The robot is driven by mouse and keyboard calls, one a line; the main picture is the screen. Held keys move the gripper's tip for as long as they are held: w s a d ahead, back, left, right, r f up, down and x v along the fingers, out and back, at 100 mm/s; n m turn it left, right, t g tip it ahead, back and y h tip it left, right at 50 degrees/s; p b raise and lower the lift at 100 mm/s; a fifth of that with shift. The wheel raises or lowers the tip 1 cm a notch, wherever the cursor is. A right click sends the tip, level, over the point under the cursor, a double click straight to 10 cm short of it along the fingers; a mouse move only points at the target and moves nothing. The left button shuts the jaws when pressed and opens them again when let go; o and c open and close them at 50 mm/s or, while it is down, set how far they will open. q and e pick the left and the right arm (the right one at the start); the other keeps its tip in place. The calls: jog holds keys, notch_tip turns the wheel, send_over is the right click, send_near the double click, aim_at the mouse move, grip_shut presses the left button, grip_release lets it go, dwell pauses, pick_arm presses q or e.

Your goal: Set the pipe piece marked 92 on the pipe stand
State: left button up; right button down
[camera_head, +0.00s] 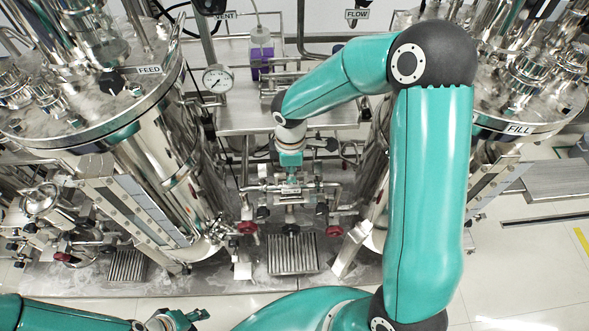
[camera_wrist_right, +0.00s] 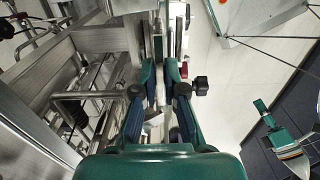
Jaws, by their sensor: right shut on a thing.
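My right gripper (camera_head: 291,180) points down over the metal pipework between the two vessels. In the right wrist view its two green fingers (camera_wrist_right: 162,92) are shut on a narrow metallic piece (camera_wrist_right: 158,48), which runs away from the camera. No number can be read on this piece, so I cannot tell whether it is the pipe piece marked 92. I cannot make out the pipe stand for certain among the pipes and valves. My left gripper (camera_head: 186,318) is low at the bottom left edge, partly cut off and away from the pipework; its jaw state is unclear.
The FEED vessel (camera_head: 165,120) stands left and the FILL vessel (camera_head: 520,105) right. A pressure gauge (camera_head: 217,78), a purple-filled bottle (camera_head: 261,48) and red valve knobs (camera_head: 247,227) crowd the middle. A ribbed metal block (camera_head: 292,253) lies in front. Floor is open at right.

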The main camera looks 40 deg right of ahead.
jog(key=shift+r, duration=0.15)
jog(key=shift+r+p, duration=0.45)
jog(key=shift+r, duration=0.05)
dwell(0.4)
jog(key=shift+r+p, duration=2.25)
jog(key=shift+r, duration=0.8)
